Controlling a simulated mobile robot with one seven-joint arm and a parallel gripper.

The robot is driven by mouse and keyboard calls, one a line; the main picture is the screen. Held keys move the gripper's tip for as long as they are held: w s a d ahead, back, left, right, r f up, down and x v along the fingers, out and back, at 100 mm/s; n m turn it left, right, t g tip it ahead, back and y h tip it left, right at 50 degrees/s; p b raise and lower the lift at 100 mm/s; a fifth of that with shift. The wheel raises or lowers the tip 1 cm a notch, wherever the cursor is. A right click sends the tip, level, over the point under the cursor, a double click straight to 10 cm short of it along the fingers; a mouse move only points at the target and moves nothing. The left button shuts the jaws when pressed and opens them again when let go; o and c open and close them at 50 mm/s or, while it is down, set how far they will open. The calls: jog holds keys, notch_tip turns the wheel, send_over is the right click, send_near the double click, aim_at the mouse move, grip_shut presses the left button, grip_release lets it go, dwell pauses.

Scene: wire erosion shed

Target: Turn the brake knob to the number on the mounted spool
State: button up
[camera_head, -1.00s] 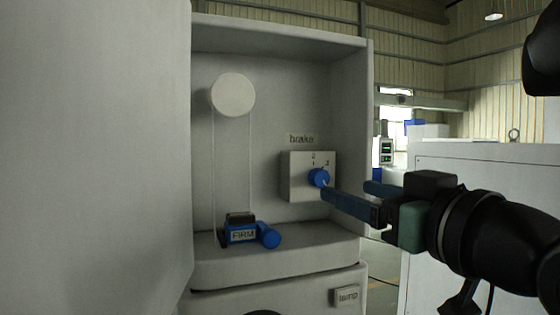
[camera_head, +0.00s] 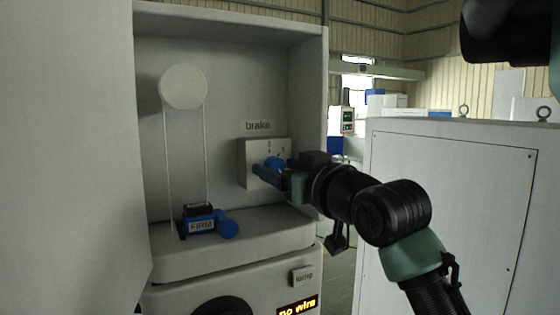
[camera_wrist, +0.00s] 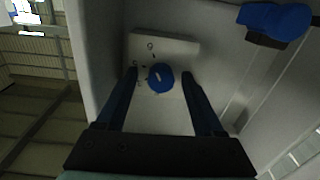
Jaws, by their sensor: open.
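The blue brake knob (camera_head: 275,163) sits on a pale box (camera_head: 250,152) under a "brake" label. Small marks around it are too small to read for certain. In the wrist view the knob (camera_wrist: 160,77) lies between the two fingertips of my gripper (camera_wrist: 159,79), with a gap on each side. My gripper (camera_head: 268,171) is open and at the knob in the head view. A plain white round disc (camera_head: 183,87), possibly the spool, is on the back wall at upper left. No number shows on it.
A blue clamp-like part (camera_head: 228,228) with a "FIRM" label sits on the ledge, below two thin strands from the disc. It also shows in the wrist view (camera_wrist: 275,20). A display (camera_head: 297,306) reads "no wire" beneath a "lump"-like label. Cabinet walls flank the recess.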

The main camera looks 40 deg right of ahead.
jog(key=shift+w, duration=0.2)
jog(key=shift+s, duration=0.1)
grip_shut()
